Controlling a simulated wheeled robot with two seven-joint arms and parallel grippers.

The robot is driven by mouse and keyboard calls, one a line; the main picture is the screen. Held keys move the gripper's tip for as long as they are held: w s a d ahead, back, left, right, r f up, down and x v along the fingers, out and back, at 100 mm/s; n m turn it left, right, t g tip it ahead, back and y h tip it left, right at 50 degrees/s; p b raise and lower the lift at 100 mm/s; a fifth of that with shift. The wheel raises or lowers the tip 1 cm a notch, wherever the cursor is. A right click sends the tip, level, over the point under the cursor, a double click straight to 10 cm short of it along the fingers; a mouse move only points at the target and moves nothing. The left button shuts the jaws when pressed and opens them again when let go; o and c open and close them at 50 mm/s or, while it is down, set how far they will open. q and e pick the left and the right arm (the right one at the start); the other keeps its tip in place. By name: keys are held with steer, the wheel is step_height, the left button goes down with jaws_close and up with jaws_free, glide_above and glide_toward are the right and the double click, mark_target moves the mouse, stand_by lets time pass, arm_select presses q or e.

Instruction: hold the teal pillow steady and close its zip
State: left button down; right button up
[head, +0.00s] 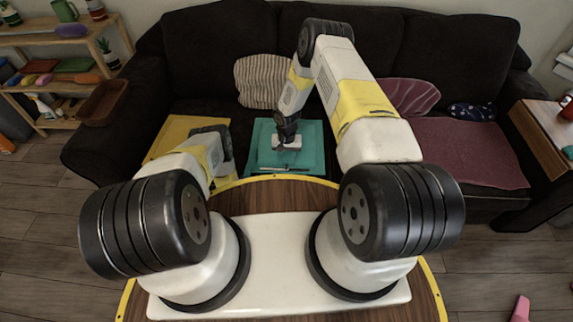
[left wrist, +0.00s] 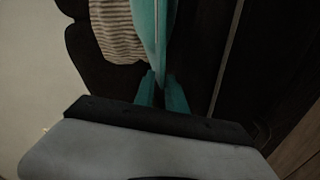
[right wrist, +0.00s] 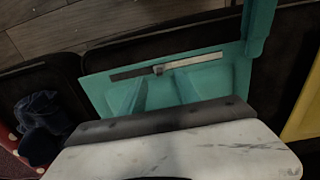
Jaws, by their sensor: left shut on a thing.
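The teal pillow (head: 311,137) lies on the black sofa in the head view. In the right wrist view the pillow (right wrist: 218,76) shows its zip (right wrist: 195,60), a strip partly dark and partly pale grey, with a small slider (right wrist: 158,70) between them. My right gripper (right wrist: 160,77) is over the pillow, its teal-looking fingers apart, with the slider between or just beyond the tips. Contact cannot be told. My left gripper (left wrist: 161,85) is shut on the pillow's edge (left wrist: 153,35), seen edge-on. In the head view its fingers are hidden behind my left arm.
A yellow cloth or cushion (head: 170,134) lies left of the pillow. A striped cushion (head: 262,82) leans on the sofa back. A dark red blanket (head: 465,150) covers the right seat. A side table (head: 545,130) stands right, shelves (head: 50,45) left.

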mark_target(287, 167)
steer(key=shift+f, duration=1.7)
jaws_close()
